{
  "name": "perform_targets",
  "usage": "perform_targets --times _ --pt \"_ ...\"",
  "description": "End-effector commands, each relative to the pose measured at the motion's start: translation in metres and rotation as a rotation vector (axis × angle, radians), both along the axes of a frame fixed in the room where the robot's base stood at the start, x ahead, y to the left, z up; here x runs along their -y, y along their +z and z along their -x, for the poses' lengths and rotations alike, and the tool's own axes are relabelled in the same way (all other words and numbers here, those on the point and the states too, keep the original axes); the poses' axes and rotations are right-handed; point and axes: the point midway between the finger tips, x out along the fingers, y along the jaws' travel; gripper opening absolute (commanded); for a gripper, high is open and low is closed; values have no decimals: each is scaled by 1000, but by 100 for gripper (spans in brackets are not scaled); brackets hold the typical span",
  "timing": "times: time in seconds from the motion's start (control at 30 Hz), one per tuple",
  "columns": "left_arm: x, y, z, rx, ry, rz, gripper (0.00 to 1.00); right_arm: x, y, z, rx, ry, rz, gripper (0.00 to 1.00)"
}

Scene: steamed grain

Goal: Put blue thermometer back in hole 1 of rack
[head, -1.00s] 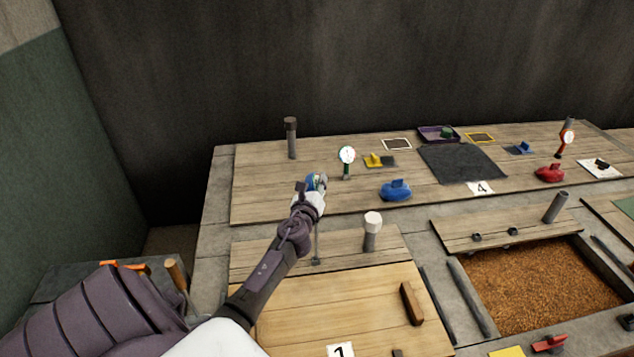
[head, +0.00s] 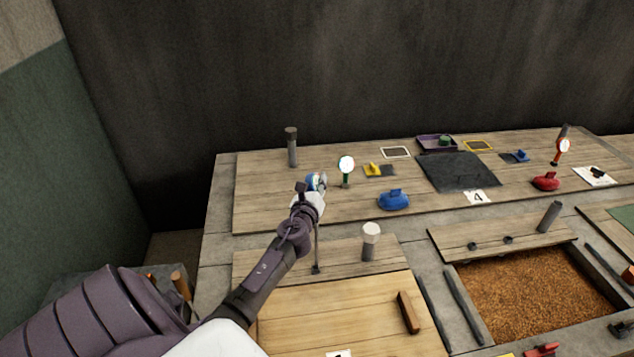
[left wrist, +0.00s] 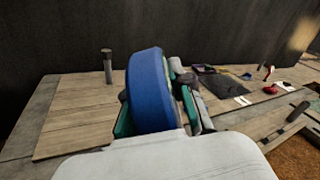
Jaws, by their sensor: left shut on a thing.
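My left gripper (head: 315,185) is shut on the blue thermometer (head: 312,180), above the wooden boards near the table's left part. In the left wrist view, the thermometer (left wrist: 150,88) shows as a thick blue round head, seen edge-on between the fingers. Its face is turned away there. A thin grey rod (head: 317,245) runs down below my gripper to a small dark piece near the front board; I cannot tell if it is the thermometer's stem. I cannot make out the rack or its hole 1. My right gripper is not in view.
A green thermometer (head: 346,164) stands just right of my gripper, and a red one (head: 563,147) at the far right. A dark post (head: 291,147) stands behind, a white-topped post (head: 370,242) in front. A blue lidded thing (head: 394,199) lies to the right.

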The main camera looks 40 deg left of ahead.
Motion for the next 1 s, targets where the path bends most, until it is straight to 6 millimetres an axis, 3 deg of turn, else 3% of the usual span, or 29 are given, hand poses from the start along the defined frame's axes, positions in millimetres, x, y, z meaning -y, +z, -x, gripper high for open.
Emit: perform_targets --times 0.03,0.5,0.8,1.0 --pt "0 13 0 2 0 -1 0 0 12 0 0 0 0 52" --pt "0 60 0 2 1 -1 0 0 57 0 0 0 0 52" --pt "0 88 0 1 -1 -3 0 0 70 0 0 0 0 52" --pt "-2 106 0 7 1 -6 0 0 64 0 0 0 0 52"
